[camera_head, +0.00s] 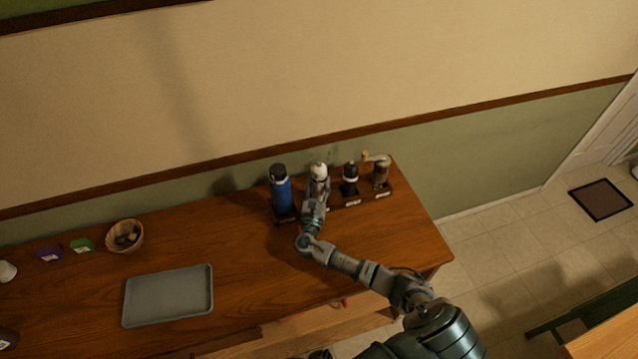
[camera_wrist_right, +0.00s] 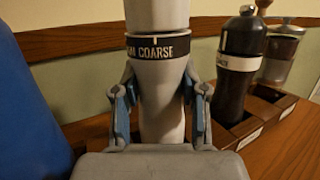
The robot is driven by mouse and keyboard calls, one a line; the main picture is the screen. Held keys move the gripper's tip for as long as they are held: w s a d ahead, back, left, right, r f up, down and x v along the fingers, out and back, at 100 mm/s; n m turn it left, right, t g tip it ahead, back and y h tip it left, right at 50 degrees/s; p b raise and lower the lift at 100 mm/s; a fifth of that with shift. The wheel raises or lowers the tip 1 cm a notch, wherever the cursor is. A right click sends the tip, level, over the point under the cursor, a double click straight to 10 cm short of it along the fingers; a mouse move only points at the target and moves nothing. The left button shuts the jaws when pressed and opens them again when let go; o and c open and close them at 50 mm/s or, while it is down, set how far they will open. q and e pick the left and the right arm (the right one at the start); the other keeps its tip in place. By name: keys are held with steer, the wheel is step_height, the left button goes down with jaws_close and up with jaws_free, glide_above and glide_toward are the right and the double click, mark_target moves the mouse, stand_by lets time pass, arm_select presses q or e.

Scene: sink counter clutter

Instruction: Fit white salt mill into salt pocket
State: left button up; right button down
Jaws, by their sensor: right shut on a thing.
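The white salt mill (camera_head: 319,171) stands upright at the row of mills along the wall. In the right wrist view the salt mill (camera_wrist_right: 160,85) is pale, with a black band reading "COARSE". My right gripper (camera_head: 317,191) is shut on its body, one finger on each side. A dark wooden rack with pockets and white labels (camera_head: 376,197) runs to the right; its pockets (camera_wrist_right: 265,117) also show in the wrist view. The mill's foot is hidden behind my gripper, so I cannot tell whether it sits in a pocket. My left gripper is not in view.
A blue bottle (camera_head: 282,192) stands close left of the salt mill. A black mill (camera_head: 350,177) and a crank grinder (camera_head: 380,176) stand to its right in the rack. A grey tray (camera_head: 168,296) and a basket (camera_head: 111,238) lie further left. Counter between is clear.

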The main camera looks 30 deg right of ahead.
mark_target(317, 196)
steer(key=shift+a, duration=0.15)
steer(key=shift+r+p, duration=0.25)
steer(key=shift+p, duration=0.25)
stand_by(0.6)
steer(key=shift+p, duration=0.35)
stand_by(0.6)
steer(key=shift+a+f+b, duration=0.1)
steer(key=shift+f+b, duration=1.2)
steer(key=shift+f, duration=0.55)
steer(key=c, duration=0.5)
jaws_free()
steer(key=shift+s, duration=0.1)
steer(key=shift+c, duration=0.2)
steer(key=shift+f, duration=0.1)
